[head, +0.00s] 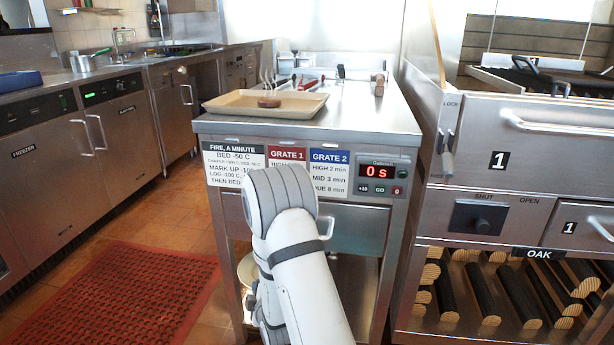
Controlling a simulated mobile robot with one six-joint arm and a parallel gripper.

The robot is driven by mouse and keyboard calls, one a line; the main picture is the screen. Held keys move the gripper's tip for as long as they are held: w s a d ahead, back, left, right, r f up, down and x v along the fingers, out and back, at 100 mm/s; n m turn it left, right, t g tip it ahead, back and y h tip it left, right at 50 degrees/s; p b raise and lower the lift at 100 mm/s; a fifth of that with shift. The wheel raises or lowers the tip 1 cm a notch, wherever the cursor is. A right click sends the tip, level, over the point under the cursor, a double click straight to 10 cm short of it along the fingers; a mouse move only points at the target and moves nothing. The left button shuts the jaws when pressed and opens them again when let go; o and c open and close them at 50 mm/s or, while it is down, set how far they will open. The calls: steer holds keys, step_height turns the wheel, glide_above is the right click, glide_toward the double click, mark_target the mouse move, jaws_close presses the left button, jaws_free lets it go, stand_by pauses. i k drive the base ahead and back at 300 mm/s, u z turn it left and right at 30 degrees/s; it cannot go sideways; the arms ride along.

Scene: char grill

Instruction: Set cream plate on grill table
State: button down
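The grill table (350,118) is a steel counter in the middle of the head view, with a drawer below its top and an open lower shelf. A pale cream round edge (246,272), which looks like part of the cream plate, shows on the lower left side under the table. My white arm hides the rest of it. My arm rises in front of the table and bends at a grey joint below the label signs. My gripper is not visible, so I cannot see whether it holds anything.
A tan tray (232,104) with a steaming brown patty (269,101) sits on the table's left side. Tongs and other tools lie behind. The front right tabletop is clear. The oven and oak log rack (505,285) stand right. A red mat (125,295) lies left.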

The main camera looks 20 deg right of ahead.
mark_target(368, 114)
steer(key=z, duration=0.05)
steer(key=k, duration=0.9)
steer(key=z, duration=0.55)
